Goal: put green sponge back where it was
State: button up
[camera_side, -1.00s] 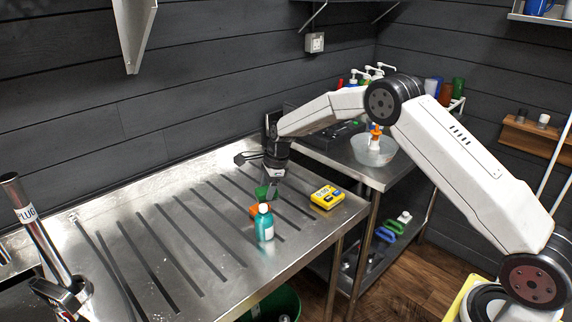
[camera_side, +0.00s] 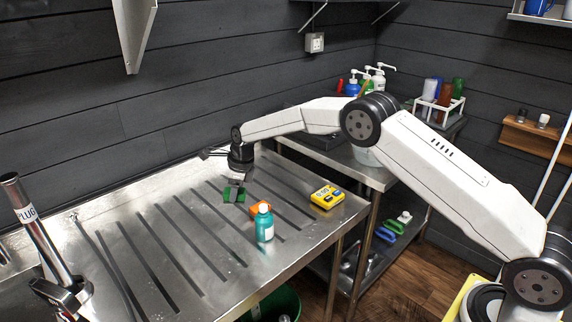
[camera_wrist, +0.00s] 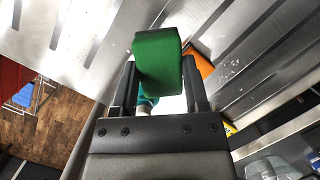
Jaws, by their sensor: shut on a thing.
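The green sponge (camera_side: 228,195) is a block held between the fingers of my gripper (camera_side: 236,186), low over the ribbed steel drainboard (camera_side: 150,255). In the wrist view the green sponge (camera_wrist: 157,62) sits between the two dark fingers of my gripper (camera_wrist: 158,90), which are shut on it. From the side view I cannot tell whether the sponge touches the board.
A yellow timer (camera_side: 327,197) lies farther right. The drainboard's left part is clear.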

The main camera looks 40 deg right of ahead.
aim_at(244, 192)
jog(key=shift+s+d+f+x, duration=0.1)
jog(key=shift+s+d+x, duration=0.2)
jog(key=shift+x, duration=1.3)
jog(key=shift+s+d+f+x, duration=0.1)
jog(key=shift+s+x, duration=0.25)
jog(key=shift+x, duration=1.25)
jog(key=shift+s+d+f+x, duration=0.1)
jog(key=shift+s+d+x, duration=0.2)
jog(key=shift+x, duration=1.3)
jog(key=shift+f, duration=0.1)
jog(key=o, duration=1.2)
jog(key=shift+o, duration=0.2)
jog(key=shift+v, duration=6.1)
jog(key=shift+s, duration=0.15)
